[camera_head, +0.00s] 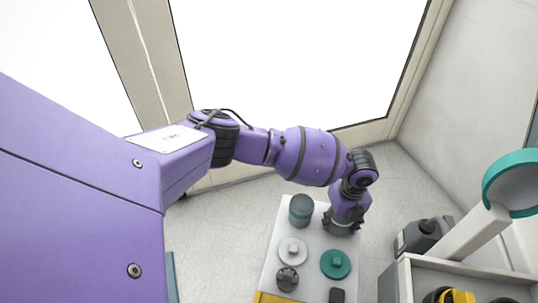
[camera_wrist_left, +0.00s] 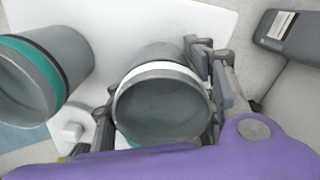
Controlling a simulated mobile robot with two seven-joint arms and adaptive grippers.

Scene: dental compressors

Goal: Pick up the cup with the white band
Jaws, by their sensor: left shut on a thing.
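The grey cup with the white band (camera_wrist_left: 163,108) shows in the left wrist view, its open mouth toward the camera. The fingers of my left gripper (camera_wrist_left: 162,95) lie on both sides of it, shut on it. In the head view my left gripper (camera_head: 342,224) is low over the far right part of the white board (camera_head: 272,262) and hides this cup. I cannot tell whether the cup touches the board. A similar grey cup with a teal band (camera_head: 301,210) stands just left of the gripper; it also shows in the left wrist view (camera_wrist_left: 45,72). My right gripper is not in view.
Nearer on the board are a white round piece (camera_head: 292,251), a teal round piece (camera_head: 335,264), a dark knob (camera_head: 287,279) and a small black block (camera_head: 336,296). To the right are a dark container (camera_head: 424,236) and a grey bin (camera_head: 407,282) with yellow things inside.

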